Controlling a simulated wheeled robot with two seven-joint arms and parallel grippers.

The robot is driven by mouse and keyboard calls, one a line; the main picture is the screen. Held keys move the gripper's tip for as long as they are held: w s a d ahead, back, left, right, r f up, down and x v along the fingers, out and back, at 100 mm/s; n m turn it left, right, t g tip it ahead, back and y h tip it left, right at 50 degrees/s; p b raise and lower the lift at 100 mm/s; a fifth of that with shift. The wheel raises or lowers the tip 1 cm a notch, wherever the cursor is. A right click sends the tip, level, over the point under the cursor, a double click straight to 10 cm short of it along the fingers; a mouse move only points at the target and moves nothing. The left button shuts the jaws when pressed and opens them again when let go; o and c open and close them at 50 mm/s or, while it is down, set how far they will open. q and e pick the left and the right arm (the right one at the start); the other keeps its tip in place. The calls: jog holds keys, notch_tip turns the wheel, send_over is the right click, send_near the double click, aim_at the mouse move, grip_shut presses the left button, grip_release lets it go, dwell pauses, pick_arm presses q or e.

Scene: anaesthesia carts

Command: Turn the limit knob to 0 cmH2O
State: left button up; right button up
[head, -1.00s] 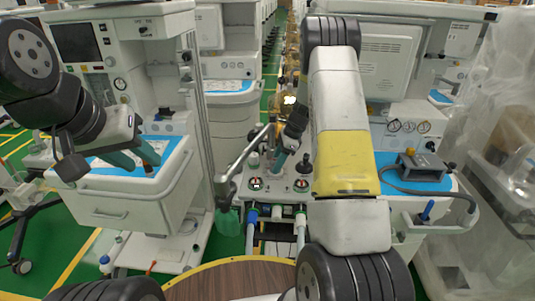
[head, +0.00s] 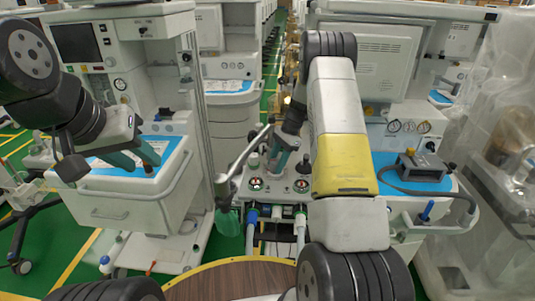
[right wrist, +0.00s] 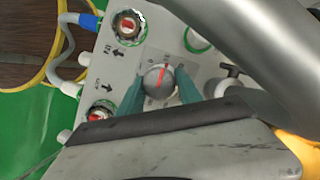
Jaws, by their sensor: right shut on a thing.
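The limit knob (right wrist: 158,80) is a round grey knob with a red line across its top, seen in the right wrist view. My right gripper (right wrist: 159,90) is shut on it, one teal finger on each side. The red line runs slantwise, up to the right. Markings around the knob are too small to read. In the head view my right gripper (head: 278,160) points down onto the cart's panel, where the knob is hard to make out. My left gripper (head: 136,157) hangs over the left cart's blue top, its teal fingers apart and nothing visible between them.
A metal hose arm (head: 240,160) rises just left of my right gripper. A grey device (head: 421,165) stands on the blue top at right. A plastic-wrapped machine (head: 505,170) is further right.

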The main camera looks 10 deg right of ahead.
jog(key=o, duration=1.4)
jog(key=shift+c, duration=0.2)
